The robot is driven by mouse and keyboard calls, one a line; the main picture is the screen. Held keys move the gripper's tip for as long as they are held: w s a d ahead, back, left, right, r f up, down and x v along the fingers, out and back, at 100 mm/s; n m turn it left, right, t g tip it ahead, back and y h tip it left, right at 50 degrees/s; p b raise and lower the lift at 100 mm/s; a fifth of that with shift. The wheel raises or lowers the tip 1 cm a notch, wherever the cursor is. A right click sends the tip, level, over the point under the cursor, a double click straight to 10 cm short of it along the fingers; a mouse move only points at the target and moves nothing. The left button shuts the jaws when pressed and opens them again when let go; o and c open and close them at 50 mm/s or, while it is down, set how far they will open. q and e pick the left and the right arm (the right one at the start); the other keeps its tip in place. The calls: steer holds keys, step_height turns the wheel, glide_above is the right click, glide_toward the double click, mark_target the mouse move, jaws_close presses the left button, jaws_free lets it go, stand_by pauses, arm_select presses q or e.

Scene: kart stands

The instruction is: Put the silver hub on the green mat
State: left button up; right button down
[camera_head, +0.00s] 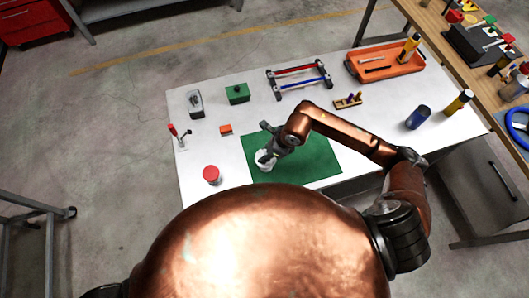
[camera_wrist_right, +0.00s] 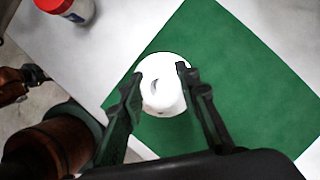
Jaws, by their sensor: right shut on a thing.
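The silver hub (camera_head: 263,160) is a short, pale cylinder with a hole in its top. It also shows in the right wrist view (camera_wrist_right: 165,95). My right gripper (camera_head: 266,153) is shut on it, with one dark finger on each side; the fingers show in the wrist view (camera_wrist_right: 160,82). The green mat (camera_head: 308,160) lies flat on the white table. The hub is at the mat's left corner area, over its edge in the wrist view; I cannot tell whether it touches the mat.
A red-lidded jar (camera_head: 211,175) stands left of the mat. An orange block (camera_head: 226,130), a green box (camera_head: 237,93) and a grey part (camera_head: 195,103) lie behind it. A blue can (camera_head: 418,117) stands at right. Most of the mat is bare.

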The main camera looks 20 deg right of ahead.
steer(key=c, duration=1.9)
jaws_free()
steer(key=shift+f, duration=0.15)
steer(key=shift+c, duration=0.2)
steer(key=o, duration=0.5)
steer(key=shift+r, duration=0.2)
steer(key=b+v, duration=0.2)
steer(key=v, duration=1)
